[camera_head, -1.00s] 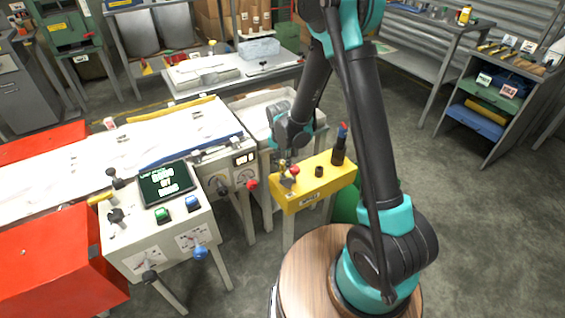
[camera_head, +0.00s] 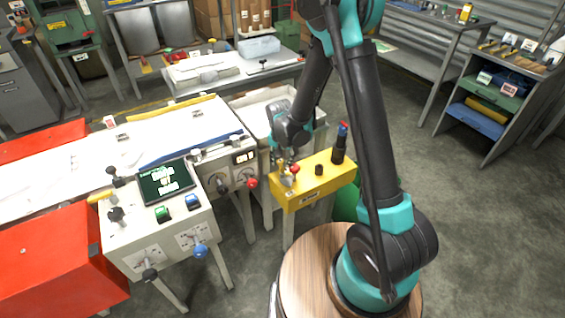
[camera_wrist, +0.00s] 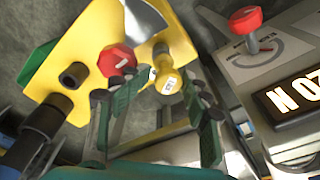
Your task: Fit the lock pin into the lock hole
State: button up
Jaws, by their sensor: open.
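The yellow block (camera_head: 311,184) stands in front of my arm and also shows in the wrist view (camera_wrist: 62,58). A yellow knobbed pin (camera_wrist: 166,83) with a small white label stands at the block's edge in the wrist view; I cannot tell for sure that it is the lock pin. My gripper (camera_wrist: 163,92) is open, with its green-padded fingers on either side of this knob. I cannot tell whether they touch it. A red octagonal cap marked 1 (camera_wrist: 116,61) is close beside the left finger. A dark round socket (camera_wrist: 74,75) sits on the block; whether it is the lock hole is unclear.
A black post with a red and blue top (camera_head: 340,146) stands at the block's right end. A red-knobbed lever (camera_wrist: 246,20) and lit display (camera_wrist: 298,100) are on the machine to the right in the wrist view. A control console (camera_head: 160,215) stands at left.

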notch_tip(320, 180, up, 12)
jog(key=s, duration=0.1)
jog(key=s+d+r+n+t, duration=0.1)
jog(key=s+d, duration=0.8)
jog(key=d, duration=0.3)
jog(key=s+d+n+t, duration=0.1)
jog(key=s+d+n, duration=0.1)
jog(key=s+d, duration=0.7)
jog(key=d, duration=0.2)
jog(key=shift+s+d+r+t, duration=0.15)
jog(key=shift+d+r+t, duration=0.2)
jog(key=shift+r+t, duration=0.05)
